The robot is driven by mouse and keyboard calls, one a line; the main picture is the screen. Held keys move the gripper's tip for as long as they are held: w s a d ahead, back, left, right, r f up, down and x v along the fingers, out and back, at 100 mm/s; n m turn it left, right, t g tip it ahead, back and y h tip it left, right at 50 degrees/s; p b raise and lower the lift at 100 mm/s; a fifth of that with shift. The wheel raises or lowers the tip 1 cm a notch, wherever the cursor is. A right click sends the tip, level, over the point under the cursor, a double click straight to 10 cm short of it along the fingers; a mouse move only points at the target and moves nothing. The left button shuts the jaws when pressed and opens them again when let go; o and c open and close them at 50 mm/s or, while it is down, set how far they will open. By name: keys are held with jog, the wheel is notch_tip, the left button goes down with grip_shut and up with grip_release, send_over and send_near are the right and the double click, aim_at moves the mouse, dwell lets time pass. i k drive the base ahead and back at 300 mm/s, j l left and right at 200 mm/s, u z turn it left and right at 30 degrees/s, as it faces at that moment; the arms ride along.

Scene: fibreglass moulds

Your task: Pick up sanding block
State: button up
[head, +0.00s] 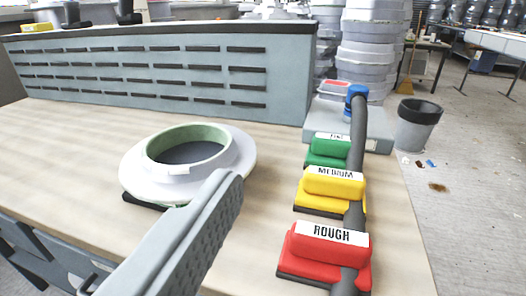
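Three sanding blocks stand in a row on the right side of the wooden table. The red one (325,248), labelled ROUGH, is nearest. The yellow one (333,186), labelled MEDIUM, is in the middle. The green one (327,151), labelled FINE, is farthest. A dark grey tube with a blue top covers part of their right sides. One grey finger of my gripper (228,190) reaches in from the bottom, left of the blocks and apart from them. Its ridged face is bare with nothing against it. The other finger is not visible.
A white ring-shaped mould (245,158) lies left of the blocks, partly behind my finger. A grey slotted panel (290,75) stands along the table's back edge. The dark tube (357,135) runs beside the blocks. A bin (415,125) stands on the floor beyond. Bare tabletop (265,215) lies between finger and blocks.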

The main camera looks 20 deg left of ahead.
aim_at(327, 150)
jog(key=i+l, duration=0.2)
jog(key=l, duration=0.2)
jog(key=i+l+z, duration=0.1)
jog(key=i+l, duration=0.15)
jog(key=l, duration=0.2)
jog(key=i+l, duration=0.2)
jog(key=l, duration=0.2)
jog(key=i+l+z, duration=0.1)
jog(key=i+l, duration=0.15)
jog(key=l, duration=0.15)
